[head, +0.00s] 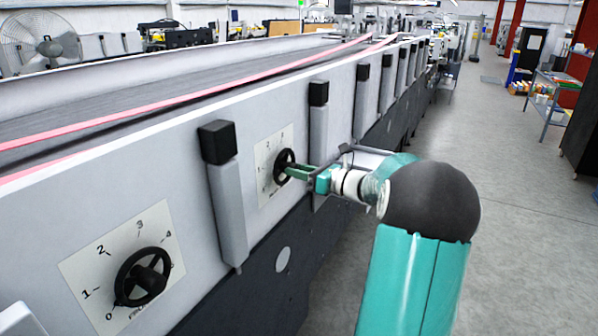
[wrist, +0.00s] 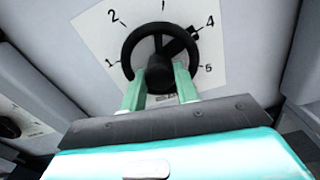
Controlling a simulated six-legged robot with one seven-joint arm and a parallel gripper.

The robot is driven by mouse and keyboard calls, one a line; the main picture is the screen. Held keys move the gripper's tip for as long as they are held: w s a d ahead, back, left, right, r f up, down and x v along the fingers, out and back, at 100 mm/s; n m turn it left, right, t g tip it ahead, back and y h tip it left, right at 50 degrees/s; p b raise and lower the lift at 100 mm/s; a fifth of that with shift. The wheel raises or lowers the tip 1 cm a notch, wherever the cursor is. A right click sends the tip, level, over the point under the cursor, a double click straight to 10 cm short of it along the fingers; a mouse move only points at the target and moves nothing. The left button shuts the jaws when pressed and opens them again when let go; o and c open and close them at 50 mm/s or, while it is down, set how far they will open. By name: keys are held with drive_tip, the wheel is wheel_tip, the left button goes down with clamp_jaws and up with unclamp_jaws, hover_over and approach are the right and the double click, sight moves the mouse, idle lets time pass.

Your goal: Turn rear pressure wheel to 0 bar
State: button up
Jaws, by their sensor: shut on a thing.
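The rear pressure wheel (head: 284,157) is a black handwheel on a white scale plate on the machine's side. In the wrist view, the rear wheel (wrist: 129,52) shows a dark spoke or pointer toward the upper right, close to the 4 mark. The numbers 1, 2 and 4 are readable there; the 0 mark is not visible. My gripper (head: 291,172) reaches the wheel from the right. In the wrist view, the green fingers of my gripper (wrist: 160,82) are closed around the wheel's central black knob, one on each side.
A nearer wheel (head: 142,277) on its own numbered plate, partly lettered "FRO", sits at lower left, its pointer near 0. Grey posts with black caps (head: 222,142) stand along the machine side, either side of the rear wheel. Open floor (head: 480,150) lies to the right.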

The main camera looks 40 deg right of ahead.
drive_tip(key=shift+n, duration=0.3)
drive_tip(key=m, duration=3.3)
drive_tip(key=shift+r, duration=0.15)
idle(0.5)
